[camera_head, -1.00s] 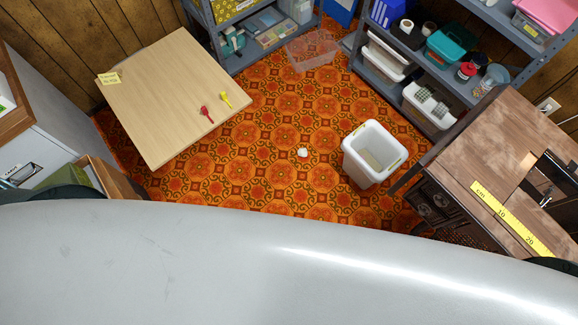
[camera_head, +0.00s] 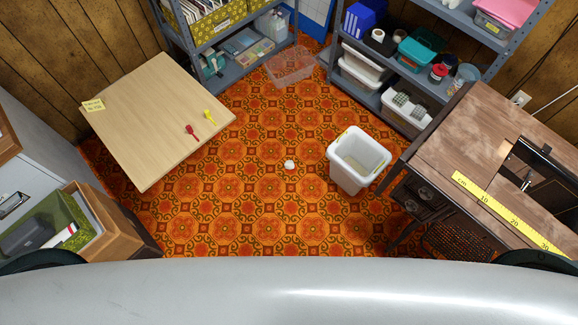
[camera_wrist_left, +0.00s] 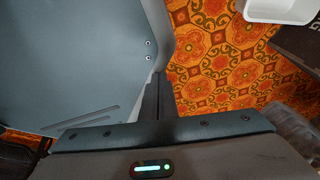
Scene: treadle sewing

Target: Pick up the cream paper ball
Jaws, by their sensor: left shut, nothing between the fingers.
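The cream paper ball (camera_head: 290,165) is a small, pale, crumpled lump on the orange patterned carpet. It lies in the middle of the head view, left of a white bin (camera_head: 338,170) and apart from it. My left gripper (camera_wrist_left: 160,85) shows only in the left wrist view, its dark fingers together with nothing between them, above the carpet. The ball does not show in that view. My right gripper is in neither view.
A low wooden table (camera_head: 150,120) stands left, bearing a red and a yellow item. A clear basket (camera_head: 290,65) lies by the back shelves. Carpet around the ball is clear.

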